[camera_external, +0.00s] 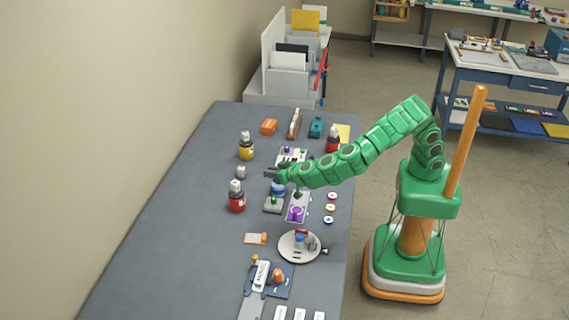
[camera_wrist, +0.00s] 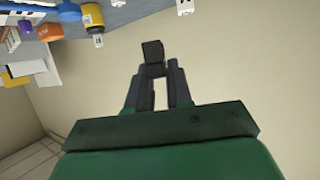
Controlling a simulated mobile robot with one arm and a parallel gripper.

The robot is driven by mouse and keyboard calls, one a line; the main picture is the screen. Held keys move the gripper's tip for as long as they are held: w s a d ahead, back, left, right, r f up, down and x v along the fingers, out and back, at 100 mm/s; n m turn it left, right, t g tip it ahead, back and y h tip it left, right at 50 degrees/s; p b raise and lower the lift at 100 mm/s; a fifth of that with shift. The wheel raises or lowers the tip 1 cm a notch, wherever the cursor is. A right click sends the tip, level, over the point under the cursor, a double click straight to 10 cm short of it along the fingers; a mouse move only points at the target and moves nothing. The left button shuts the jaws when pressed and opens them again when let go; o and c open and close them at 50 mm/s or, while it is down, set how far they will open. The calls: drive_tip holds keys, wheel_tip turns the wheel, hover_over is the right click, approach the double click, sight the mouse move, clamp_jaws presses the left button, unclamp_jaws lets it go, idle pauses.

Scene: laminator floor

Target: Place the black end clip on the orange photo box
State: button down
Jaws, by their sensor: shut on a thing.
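The black end clip (camera_wrist: 153,52) is a small dark block between my fingertips in the wrist view. My gripper (camera_wrist: 153,70) is shut on it. In the external view my gripper (camera_external: 272,174) is above the middle of the table, and the clip is too small to tell from the dark fingers. The orange photo box (camera_external: 269,126) lies on the table's far part, beyond my gripper and apart from it. An orange thing that looks like this box shows at the upper left of the wrist view (camera_wrist: 48,32).
A yellow-labelled bottle (camera_external: 246,147) stands between my gripper and the box, to the left. A brown item (camera_external: 294,124) and a teal item (camera_external: 316,127) lie right of the box. A red bottle (camera_external: 237,197) stands nearer. The left table strip (camera_external: 180,210) is clear.

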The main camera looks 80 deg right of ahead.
drive_tip(key=w+d+m+g+h, duration=0.2)
drive_tip(key=d+m+g, duration=0.1)
drive_tip(key=d, duration=1.1)
drive_tip(key=w+d+m+g+h, duration=0.2)
drive_tip(key=d+m+h, duration=0.1)
drive_tip(key=d, duration=1.1)
drive_tip(key=w+d+m+g+h, duration=0.2)
drive_tip(key=w+d+m+g, duration=0.1)
drive_tip(key=d, duration=1)
drive_tip(key=s+d+f+m+g, duration=0.1)
drive_tip(key=s+d+m+g, duration=0.25)
drive_tip(key=d, duration=1.25)
hover_over(269, 124)
drive_tip(key=shift+g+h, duration=0.25)
drive_tip(key=shift+h, duration=0.05)
drive_tip(key=shift+s+a+f, duration=0.1)
drive_tip(key=shift+s+f, duration=0.05)
drive_tip(key=shift+f, duration=4.55)
drive_tip(key=shift+f, duration=0.1)
drive_tip(key=shift+f, duration=0.15)
drive_tip(key=shift+w+f, duration=0.3)
drive_tip(key=shift+f, duration=1.35)
